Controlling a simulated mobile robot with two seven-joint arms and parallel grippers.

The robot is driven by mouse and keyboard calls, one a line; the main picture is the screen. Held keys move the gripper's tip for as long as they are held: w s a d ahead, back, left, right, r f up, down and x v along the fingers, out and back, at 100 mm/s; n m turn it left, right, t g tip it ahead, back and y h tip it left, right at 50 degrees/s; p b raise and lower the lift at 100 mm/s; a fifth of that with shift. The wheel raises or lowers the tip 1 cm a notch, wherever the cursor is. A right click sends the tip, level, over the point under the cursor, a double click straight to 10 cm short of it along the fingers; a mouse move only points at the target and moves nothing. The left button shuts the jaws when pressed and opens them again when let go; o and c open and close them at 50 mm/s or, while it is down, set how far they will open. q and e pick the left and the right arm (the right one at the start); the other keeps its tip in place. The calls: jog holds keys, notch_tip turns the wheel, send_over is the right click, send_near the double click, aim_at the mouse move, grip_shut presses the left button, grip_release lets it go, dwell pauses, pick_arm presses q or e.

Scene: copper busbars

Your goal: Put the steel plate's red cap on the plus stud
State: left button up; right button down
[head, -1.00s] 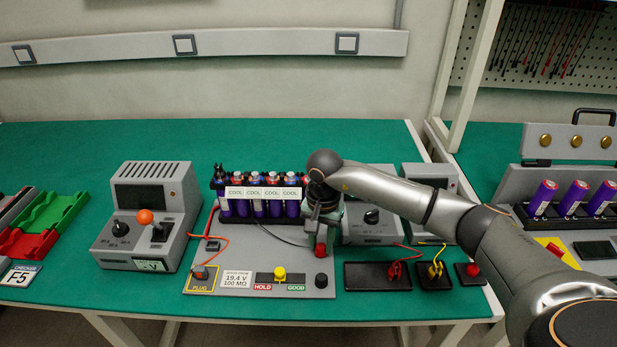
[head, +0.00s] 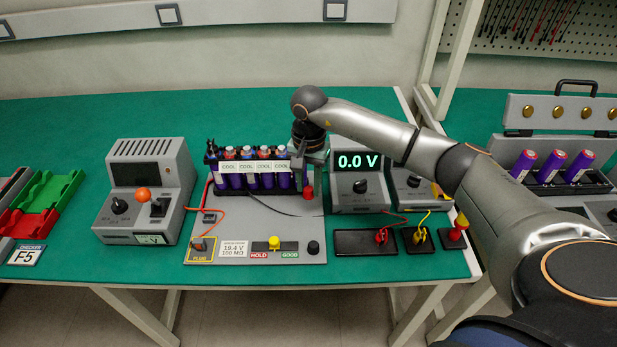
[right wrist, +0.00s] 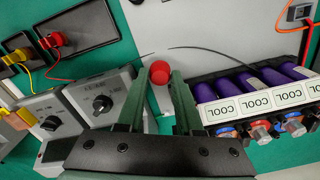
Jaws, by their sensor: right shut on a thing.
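My right gripper (head: 309,178) points down over the back right of the grey steel plate (head: 290,225). It is shut on a small red cap (head: 308,193). In the right wrist view the red cap (right wrist: 160,72) sits between the fingertips (right wrist: 160,80). I cannot tell whether the cap touches anything below it. A black knob (head: 313,248) stands at the plate's front right corner. I cannot make out the plus stud. My left gripper is not in view.
A battery pack with purple cells (head: 250,178) and COOL labels stands close left of the gripper. A meter (head: 360,190) reading 0.0 V is close on its right. Black pads (head: 365,242) with coloured leads lie at the front right. A yellow slider (head: 274,242) sits on the plate's front.

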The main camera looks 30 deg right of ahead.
jog(key=w+d+r+p, duration=0.1)
jog(key=w+r+p, duration=0.1)
jog(key=r, duration=0.2)
jog(key=w+d+r+p, duration=0.1)
jog(key=w+r+p, duration=0.1)
jog(key=r, duration=0.3)
jog(key=w+r+p, duration=0.3)
jog(key=w+r, duration=0.1)
jog(key=shift+w+d+r, duration=0.25)
jog(key=shift+d+r, duration=0.05)
jog(key=shift+d, duration=0.1)
notch_tip(320, 180, down, 4)
jog(key=b, duration=0.2)
jog(key=shift+b, duration=0.35)
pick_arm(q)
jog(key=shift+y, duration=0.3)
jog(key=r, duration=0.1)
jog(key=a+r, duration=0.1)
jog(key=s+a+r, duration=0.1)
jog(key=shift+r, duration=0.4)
pick_arm(e)
jog(key=shift+r, duration=0.1)
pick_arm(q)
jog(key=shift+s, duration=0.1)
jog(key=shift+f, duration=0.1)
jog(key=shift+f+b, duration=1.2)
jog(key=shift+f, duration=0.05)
pick_arm(e)
jog(key=shift+f, duration=1.7)
